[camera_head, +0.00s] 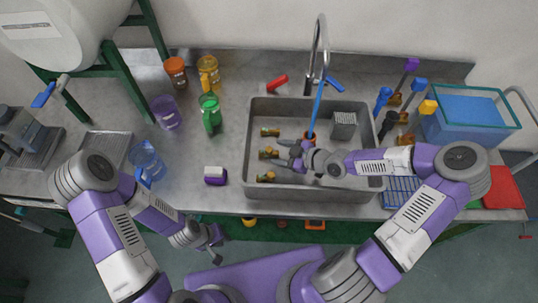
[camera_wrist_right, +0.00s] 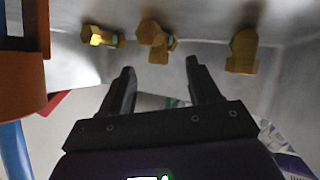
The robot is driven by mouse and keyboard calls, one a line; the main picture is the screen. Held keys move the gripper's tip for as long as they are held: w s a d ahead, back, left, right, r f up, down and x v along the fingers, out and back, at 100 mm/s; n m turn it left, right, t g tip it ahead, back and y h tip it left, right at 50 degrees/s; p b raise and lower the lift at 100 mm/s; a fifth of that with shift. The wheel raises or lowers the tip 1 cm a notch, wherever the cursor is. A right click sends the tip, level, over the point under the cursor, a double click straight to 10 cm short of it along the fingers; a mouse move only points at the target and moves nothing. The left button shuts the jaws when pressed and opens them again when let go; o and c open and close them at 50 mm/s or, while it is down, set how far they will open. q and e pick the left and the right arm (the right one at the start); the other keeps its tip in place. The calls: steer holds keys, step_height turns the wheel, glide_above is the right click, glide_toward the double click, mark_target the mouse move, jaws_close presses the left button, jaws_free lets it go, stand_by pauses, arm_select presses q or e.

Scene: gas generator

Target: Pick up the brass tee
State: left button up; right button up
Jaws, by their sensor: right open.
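Several small brass fittings lie in the metal sink (camera_head: 255,110). The middle one looks like the brass tee (camera_head: 268,153); it also shows in the right wrist view (camera_wrist_right: 152,36), with a stub pointing towards the fingers. One brass fitting (camera_head: 269,132) lies beyond it and another (camera_head: 266,176) nearer the front. My right gripper (camera_head: 281,154) is open and empty inside the sink, just right of the tee. In the right wrist view its fingers (camera_wrist_right: 158,72) point at the tee, which is ahead of the tips and apart from them. My left gripper (camera_head: 216,242) hangs below the counter's front edge; its jaws are unclear.
An orange cup (camera_wrist_right: 22,85) with a blue-handled brush (camera_head: 319,102) stands close beside my right gripper. A grey caddy (camera_head: 343,124) is at the sink's back right. The tap (camera_head: 320,45) stands behind. Coloured mugs (camera_head: 210,112) and a sponge (camera_head: 215,176) are left of the sink.

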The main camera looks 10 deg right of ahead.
mark_target(269, 152)
steer(key=shift+b+x, duration=0.4)
steer(key=shift+x, duration=1.05)
jaws_close()
